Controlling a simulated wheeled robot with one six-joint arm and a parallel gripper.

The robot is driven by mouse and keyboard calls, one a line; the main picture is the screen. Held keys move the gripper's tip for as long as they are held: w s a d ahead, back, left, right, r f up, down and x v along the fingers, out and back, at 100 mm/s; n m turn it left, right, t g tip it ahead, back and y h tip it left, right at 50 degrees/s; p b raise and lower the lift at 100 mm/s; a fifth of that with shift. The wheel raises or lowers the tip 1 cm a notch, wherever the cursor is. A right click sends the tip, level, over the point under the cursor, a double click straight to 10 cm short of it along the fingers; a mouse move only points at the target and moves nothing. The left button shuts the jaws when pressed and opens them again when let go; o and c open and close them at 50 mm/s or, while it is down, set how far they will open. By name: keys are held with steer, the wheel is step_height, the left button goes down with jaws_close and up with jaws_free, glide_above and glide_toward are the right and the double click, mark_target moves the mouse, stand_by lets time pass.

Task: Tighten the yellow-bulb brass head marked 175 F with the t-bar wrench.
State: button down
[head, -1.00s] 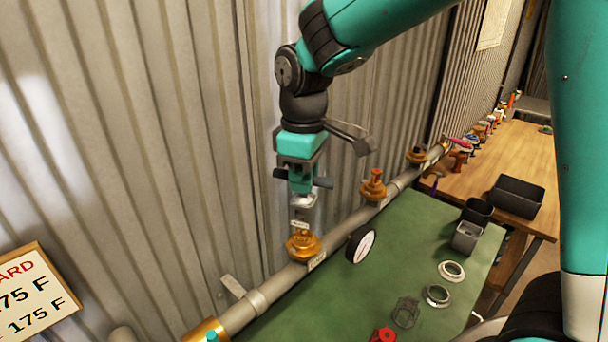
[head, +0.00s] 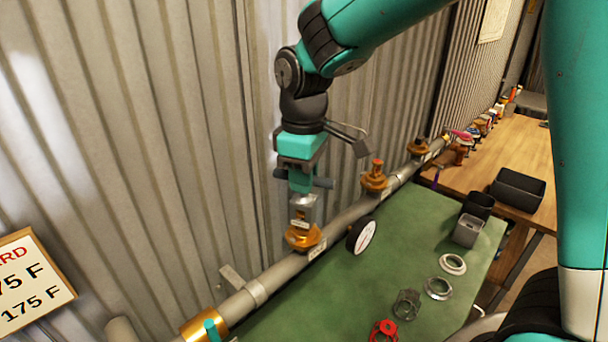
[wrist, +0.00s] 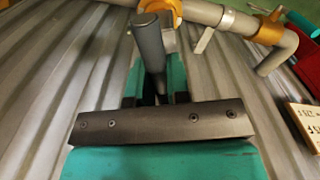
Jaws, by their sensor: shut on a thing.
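My gripper (head: 301,182) is shut on the t-bar wrench, whose dark grey crossbar (head: 323,183) sticks out on both sides of the teal fingers. The wrench points down, and its square grey socket (head: 304,210) sits over the top of a brass head (head: 304,238) on the grey pipe. The socket hides the bulb, so I cannot tell its colour. A small tag by the socket is too small to read. In the wrist view, the crossbar (wrist: 149,52) stands out beyond the fingers, with a bit of brass behind it.
The grey pipe (head: 345,217) runs along the corrugated wall with other brass heads (head: 374,177) (head: 418,148). A round gauge (head: 362,236) stands close right of the wrench. A green mat (head: 410,235) holds rings, a cage and a red part. A sign (head: 32,283) reads 175 F.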

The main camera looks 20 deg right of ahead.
steer(key=shift+f+b, duration=0.5)
steer(key=shift+f, duration=0.3)
steer(key=m+p, duration=0.1)
steer(key=m, duration=0.1)
steer(key=shift+r+m, duration=0.15)
steer(key=shift+m, duration=0.25)
steer(key=m, duration=0.3)
steer(key=shift+m+p, duration=0.6)
steer(key=shift+m, duration=0.5)
steer(key=shift+n, duration=0.6)
steer(key=shift+p, duration=0.3)
